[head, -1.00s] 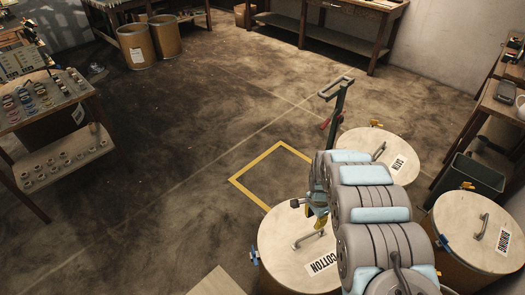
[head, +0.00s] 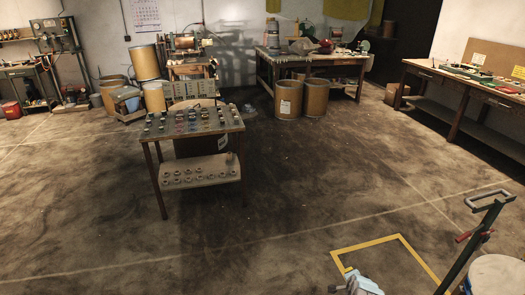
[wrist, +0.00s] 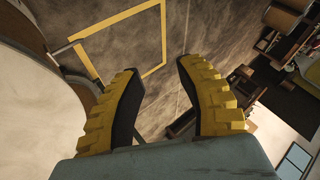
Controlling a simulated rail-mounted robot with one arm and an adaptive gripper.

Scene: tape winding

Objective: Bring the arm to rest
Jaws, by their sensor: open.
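My gripper (wrist: 158,100) shows in the wrist view with its two yellow, dark-padded fingers apart. It is open and nothing is between the fingers. Beyond it the wrist view shows bare floor and a yellow floor marking (wrist: 163,45). In the head view only a small part of my arm (head: 360,284) shows at the bottom edge, right of the middle. The fingers cannot be made out there.
A pale drum lid (head: 497,275) and a green post with a handle (head: 472,245) stand at the lower right. A table with small spools (head: 235,122) stands left of the middle. The central floor is clear.

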